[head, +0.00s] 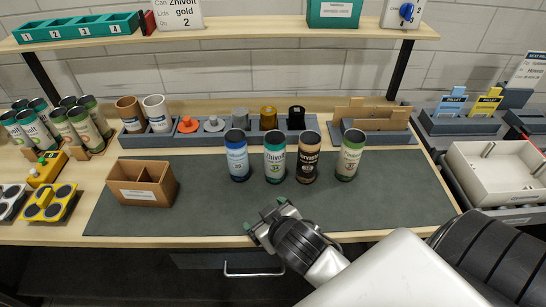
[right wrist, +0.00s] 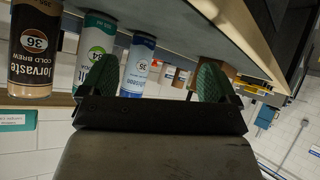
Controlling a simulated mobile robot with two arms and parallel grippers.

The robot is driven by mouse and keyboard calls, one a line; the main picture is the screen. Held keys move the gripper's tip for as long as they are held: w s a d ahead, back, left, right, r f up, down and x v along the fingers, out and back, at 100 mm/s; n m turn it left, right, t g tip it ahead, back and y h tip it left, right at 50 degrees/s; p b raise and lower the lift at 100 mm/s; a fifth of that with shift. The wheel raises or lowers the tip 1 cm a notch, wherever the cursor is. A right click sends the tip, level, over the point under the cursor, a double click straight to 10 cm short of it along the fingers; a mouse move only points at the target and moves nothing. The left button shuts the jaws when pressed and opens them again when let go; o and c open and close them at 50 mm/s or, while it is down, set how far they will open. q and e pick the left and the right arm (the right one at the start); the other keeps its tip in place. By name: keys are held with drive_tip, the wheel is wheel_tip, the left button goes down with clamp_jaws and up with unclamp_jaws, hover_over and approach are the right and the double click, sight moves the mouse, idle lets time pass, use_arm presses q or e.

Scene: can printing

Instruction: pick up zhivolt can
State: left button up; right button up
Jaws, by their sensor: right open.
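The zhivolt can (head: 275,158) stands upright on the dark mat, white and teal with a dark top. It is in a row between a blue-and-white can (head: 237,156) and a black-and-tan can (head: 308,158). A cream-and-green can (head: 349,156) stands at the row's right end. My right gripper (head: 265,218) is open and empty, in front of the row and apart from it. In the tilted right wrist view, the zhivolt can (right wrist: 95,45) is partly hidden behind one finger of the gripper (right wrist: 153,80). My left gripper is out of view.
A cardboard box (head: 142,190) sits at the mat's left. A grey rack (head: 220,138) with lids and cups runs behind the cans. More cans (head: 85,128) stand at far left. A white tray (head: 495,175) is at right. The mat's front is clear.

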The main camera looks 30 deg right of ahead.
drive_tip(key=w+a+r+n+t+y, duration=0.25)
drive_tip(key=w+r+t, duration=0.2)
drive_tip(key=r, duration=0.25)
drive_tip(key=w+a+r+n+t+y, duration=0.2)
drive_tip(key=w+r+n+t+y, duration=0.15)
drive_tip(key=w+r, duration=0.3)
drive_tip(key=a+r+n+g+y, duration=0.2)
drive_tip(key=a+r+n+y, duration=0.45)
drive_tip(key=n+y, duration=0.3)
drive_tip(key=n+g+h, duration=0.8)
drive_tip(key=g+h, duration=0.6)
drive_tip(key=g, duration=0.3)
hover_over(274, 138)
drive_tip(key=shift+m, duration=0.25)
drive_tip(key=f, duration=0.4)
drive_tip(key=shift+s+a+f, duration=0.1)
drive_tip(key=shift+s, duration=0.15)
drive_tip(key=shift+d+f, duration=0.1)
drive_tip(key=shift+d, duration=0.2)
wheel_tip(274, 138, down, 5)
drive_tip(key=shift+f+p, duration=0.1)
drive_tip(key=shift+p, duration=0.75)
drive_tip(key=shift+f, duration=0.25)
drive_tip(key=f+p, duration=0.1)
drive_tip(key=f, duration=0.1)
drive_tip(key=f+p, duration=0.1)
drive_tip(key=shift+w+a+f, duration=0.15)
drive_tip(key=shift+w+f, duration=0.05)
drive_tip(key=shift+f, duration=0.65)
drive_tip(key=c, duration=1)
